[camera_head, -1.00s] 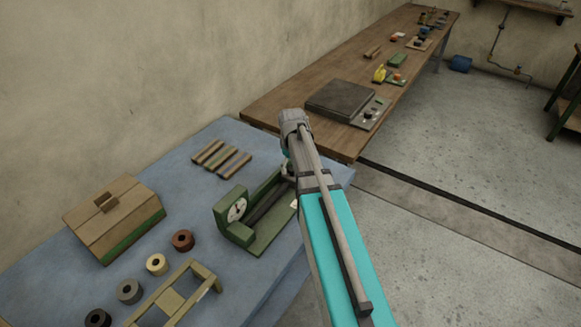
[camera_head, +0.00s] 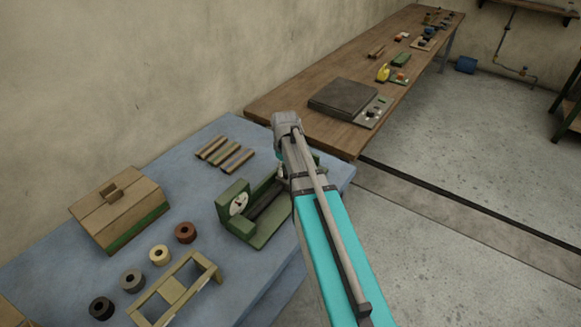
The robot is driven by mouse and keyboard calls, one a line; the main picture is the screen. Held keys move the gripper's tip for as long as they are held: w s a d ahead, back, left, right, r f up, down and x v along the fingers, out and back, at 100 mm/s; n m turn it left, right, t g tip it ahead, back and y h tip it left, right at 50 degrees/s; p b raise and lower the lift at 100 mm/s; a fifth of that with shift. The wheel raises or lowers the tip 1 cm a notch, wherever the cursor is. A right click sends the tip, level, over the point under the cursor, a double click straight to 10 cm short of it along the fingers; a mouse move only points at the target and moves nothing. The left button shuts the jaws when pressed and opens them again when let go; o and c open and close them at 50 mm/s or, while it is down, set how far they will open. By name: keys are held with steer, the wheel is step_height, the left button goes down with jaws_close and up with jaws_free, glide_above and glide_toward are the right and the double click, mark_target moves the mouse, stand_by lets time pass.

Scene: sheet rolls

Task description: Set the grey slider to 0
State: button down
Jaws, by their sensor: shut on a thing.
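The green machine (camera_head: 224,217) with a round white dial (camera_head: 239,204) stands at the right edge of the blue table. A dark trough (camera_head: 268,205) runs away from its dial end. My gripper (camera_head: 281,169) is at the far end of this machine, mostly hidden behind my own wrist and forearm; only a small grey part shows. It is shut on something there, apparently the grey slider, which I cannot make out. The dial's reading is too small to tell.
A tan box with a green side (camera_head: 120,212), several rolls, including a red-brown one (camera_head: 185,233), a wooden frame (camera_head: 208,266) and several sticks (camera_head: 225,153) lie on the blue table (camera_head: 170,190). A brown bench (camera_head: 280,98) behind carries a dark flat plate (camera_head: 343,97).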

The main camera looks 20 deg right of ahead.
steer(key=shift+s+a, duration=0.8)
steer(key=shift+a, duration=0.35)
steer(key=shift+c, duration=1.3)
jaws_free()
steer(key=shift+a, duration=0.1)
steer(key=shift+w, duration=0.1)
